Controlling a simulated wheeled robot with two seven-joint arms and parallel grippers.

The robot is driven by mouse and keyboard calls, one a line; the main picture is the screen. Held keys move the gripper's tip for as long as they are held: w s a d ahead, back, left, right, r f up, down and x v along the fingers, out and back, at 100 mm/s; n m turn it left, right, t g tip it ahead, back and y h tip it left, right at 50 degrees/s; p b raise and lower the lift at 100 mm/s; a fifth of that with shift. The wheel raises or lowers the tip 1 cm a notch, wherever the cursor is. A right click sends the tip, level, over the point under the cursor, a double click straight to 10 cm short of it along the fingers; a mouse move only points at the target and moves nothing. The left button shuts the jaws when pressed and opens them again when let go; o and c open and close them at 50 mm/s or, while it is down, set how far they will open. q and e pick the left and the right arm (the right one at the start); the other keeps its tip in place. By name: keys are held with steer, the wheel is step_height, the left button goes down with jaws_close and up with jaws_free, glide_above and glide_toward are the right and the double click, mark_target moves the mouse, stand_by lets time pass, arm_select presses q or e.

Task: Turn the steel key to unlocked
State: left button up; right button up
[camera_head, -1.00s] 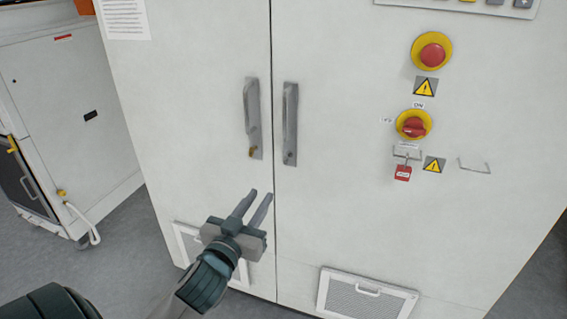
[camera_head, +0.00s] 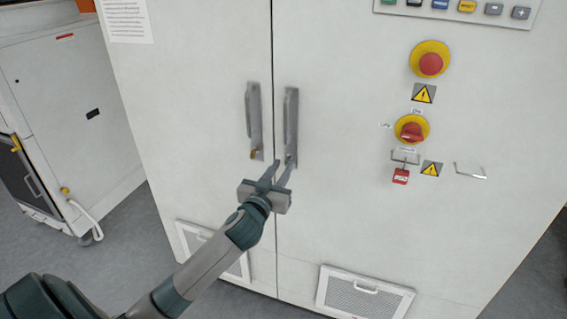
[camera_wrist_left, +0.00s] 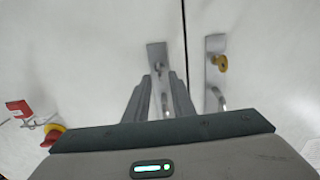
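The steel key (camera_wrist_left: 172,76) is small and grey, in the lower end of the right door handle (camera_head: 290,125); my fingers partly cover it in the head view. My left gripper (camera_head: 278,166) is just below that end, pointing up toward the cabinet. In the left wrist view its two fingers (camera_wrist_left: 159,88) are apart, with nothing gripped between them, and point toward the handle's key end. Contact with the key cannot be told. The key's exact turn is too small to read. My right gripper is in neither view.
A brass key (camera_head: 254,154) is at the lower end of the left door handle (camera_head: 253,115). A red-yellow rotary switch (camera_head: 411,129), emergency button (camera_head: 431,64) and red padlock (camera_head: 401,176) are on the right door. Vents (camera_head: 364,293) sit low.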

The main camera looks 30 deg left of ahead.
arm_select(q)
steer(key=shift+x, duration=0.9)
jaws_close()
